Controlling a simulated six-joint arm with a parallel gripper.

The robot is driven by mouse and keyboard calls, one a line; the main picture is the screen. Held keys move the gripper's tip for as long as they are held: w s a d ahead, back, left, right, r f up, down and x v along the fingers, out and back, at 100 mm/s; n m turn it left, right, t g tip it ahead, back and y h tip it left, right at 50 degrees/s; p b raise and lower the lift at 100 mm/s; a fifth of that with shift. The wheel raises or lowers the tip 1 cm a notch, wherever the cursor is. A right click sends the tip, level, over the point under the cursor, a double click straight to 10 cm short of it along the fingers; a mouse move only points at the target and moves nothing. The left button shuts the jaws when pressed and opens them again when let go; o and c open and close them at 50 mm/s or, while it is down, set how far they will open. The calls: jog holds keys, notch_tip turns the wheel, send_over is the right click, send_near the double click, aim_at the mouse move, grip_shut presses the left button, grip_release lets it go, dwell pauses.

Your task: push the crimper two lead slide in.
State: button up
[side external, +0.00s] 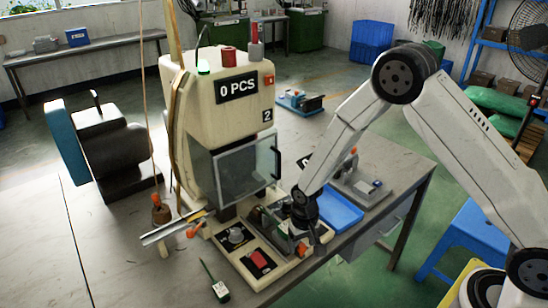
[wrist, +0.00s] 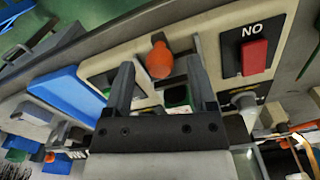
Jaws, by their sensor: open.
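The crimper (side external: 222,95) is a cream machine marked "0 PCS" and "2", standing on the bench. An orange knob (side external: 302,249) is on its base at the front right. It also shows in the wrist view (wrist: 160,60), on a metal piece that appears to be the lead slide. My gripper (side external: 308,240) is low over this part of the base. In the wrist view my gripper (wrist: 159,72) is open, with the orange knob in line with the gap between its fingers. I cannot tell whether a finger touches it. The slide is partly hidden by the gripper.
A red button (side external: 259,258) is on the base; it shows beside "NO" in the wrist view (wrist: 255,58). A blue tray (side external: 338,210) and a grey fixture (side external: 358,185) lie to the right. A green-handled tool (side external: 219,288) lies at the front. Another orange knob (side external: 193,230) is by the metal chute.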

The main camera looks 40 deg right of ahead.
grip_shut()
dwell(0.3)
dwell(1.3)
